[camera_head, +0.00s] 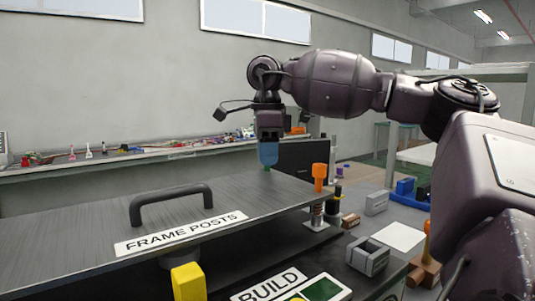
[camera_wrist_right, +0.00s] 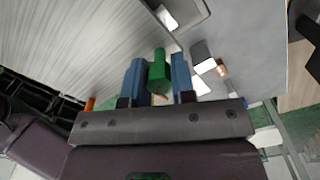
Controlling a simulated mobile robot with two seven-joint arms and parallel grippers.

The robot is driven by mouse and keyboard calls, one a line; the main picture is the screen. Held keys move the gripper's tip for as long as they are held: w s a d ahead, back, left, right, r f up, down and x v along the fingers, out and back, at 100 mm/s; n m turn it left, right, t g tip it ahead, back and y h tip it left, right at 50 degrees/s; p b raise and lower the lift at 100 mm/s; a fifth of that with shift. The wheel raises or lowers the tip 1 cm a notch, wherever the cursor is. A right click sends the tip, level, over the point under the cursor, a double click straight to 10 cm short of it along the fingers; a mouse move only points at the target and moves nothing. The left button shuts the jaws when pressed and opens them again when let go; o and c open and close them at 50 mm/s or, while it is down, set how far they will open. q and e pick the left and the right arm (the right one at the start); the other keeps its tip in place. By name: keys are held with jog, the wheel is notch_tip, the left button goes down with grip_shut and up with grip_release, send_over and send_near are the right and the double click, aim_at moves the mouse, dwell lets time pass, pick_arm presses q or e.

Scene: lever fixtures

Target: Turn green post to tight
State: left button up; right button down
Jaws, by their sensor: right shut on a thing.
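The green post (camera_wrist_right: 158,70) stands between the two blue fingers of my right gripper (camera_wrist_right: 158,60) in the right wrist view. The fingers are shut on it from both sides. In the head view my right gripper (camera_head: 268,154) points down at the far edge of the grey panel, and only a small green bit of the post shows below the fingertips. The fingers hide the rest, and I cannot read its tight mark. My left gripper is not in view.
The grey panel bears a black handle (camera_head: 171,204) and a "FRAME POSTS" label (camera_head: 181,233). An orange-topped post (camera_head: 320,176) stands to the right of the gripper. A yellow block (camera_head: 188,282) is in front. A grey open box (camera_head: 368,256) lies at right.

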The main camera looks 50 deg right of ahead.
jog(key=m, duration=0.5)
jog(key=shift+r+m, duration=0.1)
jog(key=shift+m, duration=0.6)
jog(key=c, duration=0.9)
grip_release()
jog(key=shift+c, duration=0.2)
notch_tip(320, 180, up, 11)
jog(key=shift+b, duration=0.3)
